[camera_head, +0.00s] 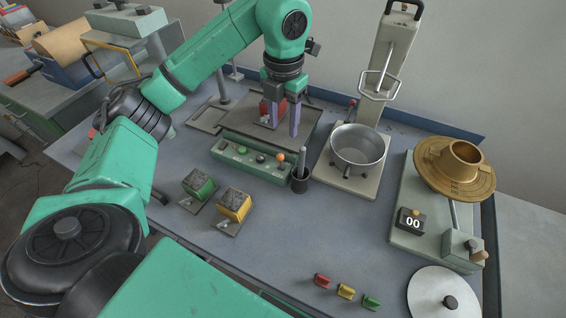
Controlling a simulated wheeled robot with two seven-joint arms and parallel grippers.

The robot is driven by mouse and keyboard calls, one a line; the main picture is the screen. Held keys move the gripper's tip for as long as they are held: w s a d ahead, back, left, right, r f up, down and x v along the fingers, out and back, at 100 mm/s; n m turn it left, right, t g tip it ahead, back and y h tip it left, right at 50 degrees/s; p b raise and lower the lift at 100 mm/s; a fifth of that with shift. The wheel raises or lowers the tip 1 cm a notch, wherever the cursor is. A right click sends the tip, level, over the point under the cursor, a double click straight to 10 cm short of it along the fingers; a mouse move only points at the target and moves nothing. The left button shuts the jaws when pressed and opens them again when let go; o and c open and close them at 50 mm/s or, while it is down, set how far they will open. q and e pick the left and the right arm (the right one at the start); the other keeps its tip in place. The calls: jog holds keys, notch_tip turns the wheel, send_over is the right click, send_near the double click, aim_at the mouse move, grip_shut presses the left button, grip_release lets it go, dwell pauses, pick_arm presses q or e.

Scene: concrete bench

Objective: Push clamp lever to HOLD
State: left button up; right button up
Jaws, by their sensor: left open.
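My left gripper (283,129) points down with its two purple fingers apart. It is over the back middle of the bench, above the far edge of a green control box, and I see nothing between the fingers. A red block (265,108) on a flat grey plate shows just behind the fingers, partly hidden by them. No HOLD marking is readable, so I cannot tell which part is the clamp lever. My right gripper is out of view.
A metal bowl (358,145) sits on a stand at right of the gripper. Green (198,184) and yellow (234,204) blocks lie in front. A brass dish (431,168) stands at right. The bench's front middle is mostly clear.

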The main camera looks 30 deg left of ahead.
pick_arm(q)
jog(key=b, duration=0.1)
send_over(281, 159)
jog(key=a, duration=0.1)
jog(key=f, duration=0.4)
jog(key=w+f, duration=0.1)
jog(key=f, duration=0.8)
jog(key=shift+d+f+p, duration=0.15)
jog(key=shift+d+p, duration=0.05)
jog(key=shift+p, duration=0.1)
jog(key=shift+f, duration=0.3)
grip_shut()
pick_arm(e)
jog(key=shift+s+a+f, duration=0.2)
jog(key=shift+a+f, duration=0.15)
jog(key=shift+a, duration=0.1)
